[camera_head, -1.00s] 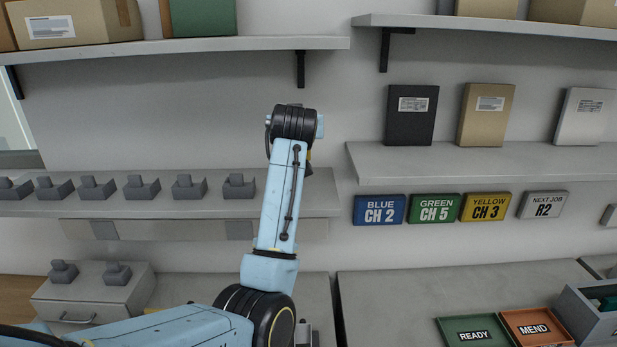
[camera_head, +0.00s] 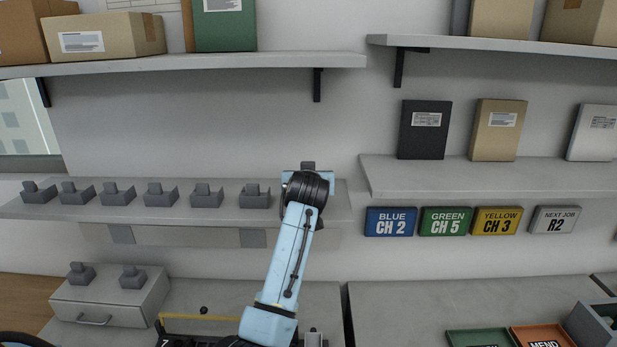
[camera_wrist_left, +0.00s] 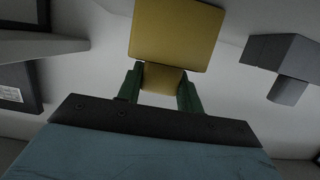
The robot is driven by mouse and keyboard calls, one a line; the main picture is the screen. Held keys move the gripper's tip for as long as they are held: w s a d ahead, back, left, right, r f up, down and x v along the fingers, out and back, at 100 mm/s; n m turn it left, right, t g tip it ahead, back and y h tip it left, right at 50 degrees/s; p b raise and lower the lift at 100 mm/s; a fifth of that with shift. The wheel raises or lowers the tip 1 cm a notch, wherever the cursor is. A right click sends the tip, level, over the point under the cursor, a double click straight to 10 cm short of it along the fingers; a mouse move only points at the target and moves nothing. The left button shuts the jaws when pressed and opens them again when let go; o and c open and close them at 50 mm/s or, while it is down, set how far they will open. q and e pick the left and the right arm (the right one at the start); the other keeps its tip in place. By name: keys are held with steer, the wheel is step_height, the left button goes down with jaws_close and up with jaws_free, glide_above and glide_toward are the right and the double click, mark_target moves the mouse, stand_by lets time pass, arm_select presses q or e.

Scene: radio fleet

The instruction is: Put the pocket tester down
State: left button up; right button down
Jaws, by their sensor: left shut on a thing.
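In the left wrist view, a yellow block-like thing (camera_wrist_left: 177,35), which I take to be the pocket tester, is held by its narrower part between the two green fingers of my left gripper (camera_wrist_left: 160,79). Its wide part sticks out beyond the fingertips. The gripper is shut on it. In the head view, my left arm reaches up and its dark wrist is in front of the right end of the left middle shelf (camera_head: 100,210). The wrist hides the fingers and the tester there. My right gripper is not in view.
Several grey cradles (camera_head: 160,195) line that shelf, and one shows near the gripper in the wrist view (camera_wrist_left: 280,65). Two more stand on a drawer box (camera_head: 110,298). Channel signs (camera_head: 390,222) hang under the right shelf (camera_head: 480,178). Green (camera_head: 480,337) and orange (camera_head: 545,335) trays sit at lower right.

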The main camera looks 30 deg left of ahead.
arm_select(q)
steer(key=o, duration=1.1)
steer(key=shift+f, duration=0.15)
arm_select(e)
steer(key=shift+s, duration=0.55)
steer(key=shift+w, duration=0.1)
arm_select(q)
steer(key=shift+r, duration=0.2)
steer(key=b+v, duration=0.1)
steer(key=v, duration=1.1)
steer(key=shift+b, duration=0.3)
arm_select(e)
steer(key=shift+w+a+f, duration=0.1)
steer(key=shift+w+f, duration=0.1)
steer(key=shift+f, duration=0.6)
